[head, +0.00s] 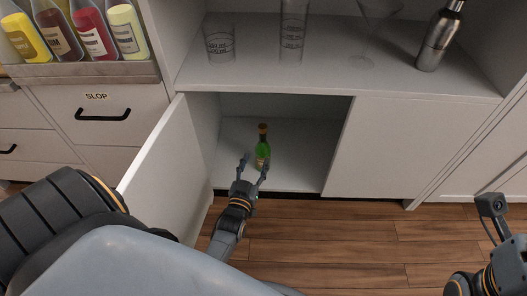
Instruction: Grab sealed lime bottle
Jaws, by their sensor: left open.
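A small green bottle (263,148) with a brownish-gold top stands upright on the floor of the open lower cabinet (290,179). Its label is too small to read. My left gripper (252,165) reaches into the cabinet opening with its fingers spread, just in front of the bottle. The fingers are open, and the right fingertip overlaps the bottle's lower part in the picture; I cannot tell whether it touches. Part of my right arm shows at the lower right, but its fingers are not clearly visible.
The cabinet's left door (160,167) stands open beside my left arm; the right door (385,150) is shut. Glasses (292,30) and a steel shaker (438,40) stand on the shelf above. Colored bottles (92,30) sit in a rack at upper left. The wooden floor (340,240) is clear.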

